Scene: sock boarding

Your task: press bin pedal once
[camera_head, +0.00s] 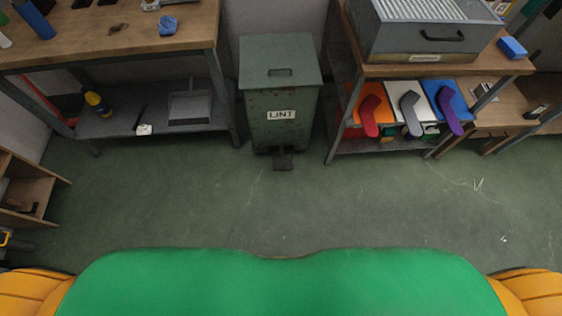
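A green metal bin (279,92) with a "LINT" label (281,114) stands on the floor at the back, between two workbenches. Its lid (279,61) is closed. A dark pedal (283,161) sticks out at the bottom front of the bin, close to the floor. Neither of my grippers shows in the head view. The green front of my own body fills the bottom of the picture, well short of the bin.
A wooden workbench (112,33) stands to the bin's left. A bench with a grey metal box (421,37) and red, grey and purple sock shapes stands to its right. A wooden shelf (24,190) is at far left. The green floor (200,205) before the bin is clear.

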